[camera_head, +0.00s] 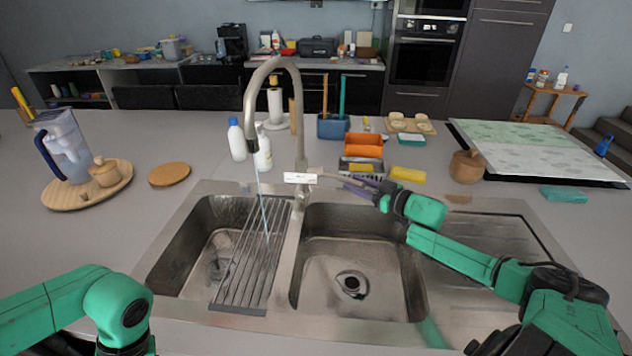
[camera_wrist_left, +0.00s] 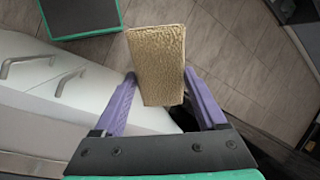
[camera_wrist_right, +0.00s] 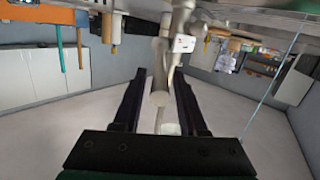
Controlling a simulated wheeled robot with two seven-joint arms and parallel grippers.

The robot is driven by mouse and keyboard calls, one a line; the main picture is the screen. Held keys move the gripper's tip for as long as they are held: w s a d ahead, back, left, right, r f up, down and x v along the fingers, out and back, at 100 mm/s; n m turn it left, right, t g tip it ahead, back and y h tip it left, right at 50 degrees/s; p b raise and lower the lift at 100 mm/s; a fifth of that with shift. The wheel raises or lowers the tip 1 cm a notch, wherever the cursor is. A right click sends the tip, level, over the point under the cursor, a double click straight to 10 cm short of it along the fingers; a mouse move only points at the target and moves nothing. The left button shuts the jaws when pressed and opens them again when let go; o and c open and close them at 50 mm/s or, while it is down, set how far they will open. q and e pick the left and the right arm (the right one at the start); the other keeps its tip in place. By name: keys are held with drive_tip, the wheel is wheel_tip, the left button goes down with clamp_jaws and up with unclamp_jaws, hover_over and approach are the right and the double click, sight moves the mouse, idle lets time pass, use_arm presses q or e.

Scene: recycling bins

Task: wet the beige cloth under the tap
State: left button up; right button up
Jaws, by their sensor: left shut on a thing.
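The beige cloth (camera_wrist_left: 158,62) is a stiff, textured rectangle between the fingers of my left gripper (camera_wrist_left: 159,82), which is shut on it. They are over the floor by the counter front. My right gripper (camera_head: 350,182) is beside the tap's white-marked lever (camera_head: 300,178). In the right wrist view its fingers are apart, with the tap's parts showing between them; contact is unclear.
A slatted drying rack (camera_head: 252,255) lies across the left basin's right part. The right basin (camera_head: 335,255) is empty. Behind the sink stand bottles (camera_head: 237,140), an orange box (camera_head: 362,145) and a yellow sponge (camera_head: 407,174). A pitcher (camera_head: 65,145) stands at the left.

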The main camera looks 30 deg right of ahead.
idle(0.3)
use_arm(q)
drive_tip(key=shift+r, duration=0.2)
use_arm(e)
drive_tip(key=shift+s+d, duration=0.1)
drive_tip(key=shift+s, duration=0.35)
use_arm(q)
wheel_tip(320, 180, up, 3)
drive_tip(key=p, duration=0.3)
drive_tip(key=shift+s+r+p, duration=0.1)
drive_tip(key=shift+r+p, duration=0.1)
drive_tip(key=shift+p, duration=0.15)
use_arm(e)
drive_tip(key=v, duration=1.1)
use_arm(q)
drive_tip(key=shift+f, duration=0.1)
use_arm(e)
drive_tip(key=shift+d, duration=0.1)
